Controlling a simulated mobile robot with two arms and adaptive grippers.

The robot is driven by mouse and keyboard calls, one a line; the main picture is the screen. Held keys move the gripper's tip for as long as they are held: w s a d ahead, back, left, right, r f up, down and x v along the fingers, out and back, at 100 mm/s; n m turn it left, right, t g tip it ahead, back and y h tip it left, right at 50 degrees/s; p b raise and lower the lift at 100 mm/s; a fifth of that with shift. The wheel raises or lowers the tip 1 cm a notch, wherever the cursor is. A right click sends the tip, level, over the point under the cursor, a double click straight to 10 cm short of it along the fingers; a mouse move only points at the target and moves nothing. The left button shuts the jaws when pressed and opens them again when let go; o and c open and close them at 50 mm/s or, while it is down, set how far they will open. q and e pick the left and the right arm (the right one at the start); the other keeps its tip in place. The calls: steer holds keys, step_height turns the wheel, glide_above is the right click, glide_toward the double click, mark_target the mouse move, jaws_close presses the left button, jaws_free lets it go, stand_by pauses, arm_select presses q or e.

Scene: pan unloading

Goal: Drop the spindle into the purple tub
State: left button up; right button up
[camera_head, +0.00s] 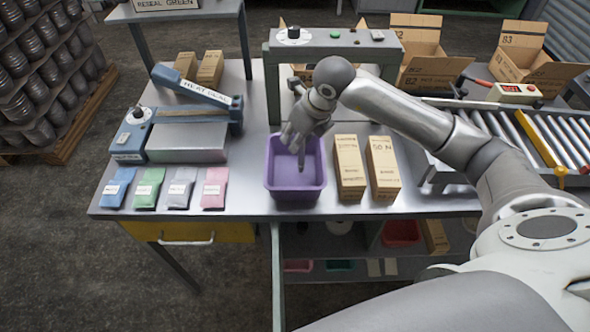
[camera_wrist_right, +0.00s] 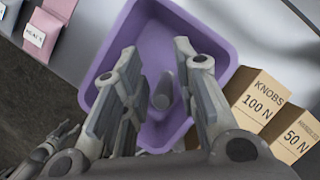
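The purple tub (camera_head: 296,187) sits on the table in the head view; its inside fills the middle of the right wrist view (camera_wrist_right: 222,38). My right gripper (camera_head: 303,140) is above the tub, pointing down into it. In the right wrist view its two fingers (camera_wrist_right: 160,82) stand apart. The grey spindle (camera_wrist_right: 163,92) shows between them over the tub, with a gap on each side. I cannot tell whether it rests on the tub floor. What looks like my left gripper (camera_wrist_right: 62,143) shows at the lower left of the right wrist view, its opening unclear.
Two tan boxes (camera_head: 350,168) (camera_head: 383,168) stand close to the tub's right side. Several coloured packets (camera_head: 150,188) and a heat sealer (camera_head: 185,130) lie to the left. A grey-green frame (camera_head: 273,95) stands behind the tub. A roller conveyor (camera_head: 520,135) is at the right.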

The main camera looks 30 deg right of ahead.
steer(key=shift+o, duration=0.7)
steer(key=v, duration=1.2)
